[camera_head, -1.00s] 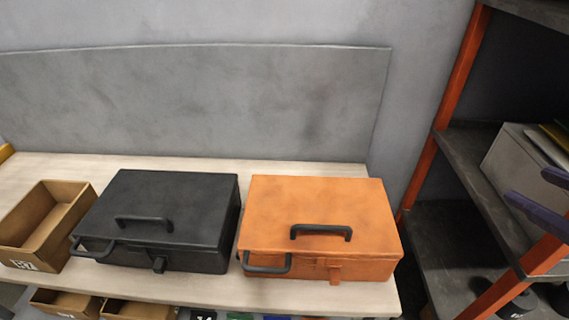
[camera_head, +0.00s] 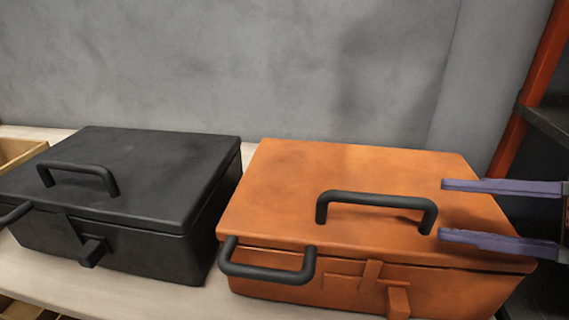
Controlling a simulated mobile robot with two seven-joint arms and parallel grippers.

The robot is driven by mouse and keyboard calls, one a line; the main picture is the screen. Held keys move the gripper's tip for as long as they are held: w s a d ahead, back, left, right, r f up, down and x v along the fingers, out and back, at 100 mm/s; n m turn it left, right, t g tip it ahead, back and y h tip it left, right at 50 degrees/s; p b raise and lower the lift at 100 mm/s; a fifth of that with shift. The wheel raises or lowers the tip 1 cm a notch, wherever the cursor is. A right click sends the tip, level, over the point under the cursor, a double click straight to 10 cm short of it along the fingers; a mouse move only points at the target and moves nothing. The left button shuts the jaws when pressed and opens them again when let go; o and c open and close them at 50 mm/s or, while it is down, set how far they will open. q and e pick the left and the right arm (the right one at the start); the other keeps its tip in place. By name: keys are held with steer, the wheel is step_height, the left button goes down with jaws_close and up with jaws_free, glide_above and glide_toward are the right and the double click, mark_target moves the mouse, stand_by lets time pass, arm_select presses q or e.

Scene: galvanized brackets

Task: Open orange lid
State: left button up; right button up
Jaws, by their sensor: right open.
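The orange box stands on the table with its orange lid (camera_head: 300,185) shut. A black handle (camera_head: 375,198) sits on top of the lid, and a second black handle (camera_head: 268,272) is on the front at the left. An orange latch (camera_head: 398,298) is on the box front. My right gripper (camera_head: 443,209) comes in from the right with two purple fingers spread apart. Its fingertips appear just right of the lid's top handle, with nothing between them. Whether they touch the lid is unclear. My left gripper is not in view.
A shut black box (camera_head: 130,175) stands to the left of the orange one, with a narrow gap between. A cardboard bin (camera_head: 14,150) is at the far left. A shelf with an orange-red post (camera_head: 525,85) stands at the right. A grey wall is behind.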

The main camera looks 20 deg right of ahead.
mark_target(401, 203)
steer(key=x, duration=0.8)
steer(key=shift+w+a, duration=0.2)
steer(key=shift+w, duration=0.05)
jaws_close()
stand_by(1.0)
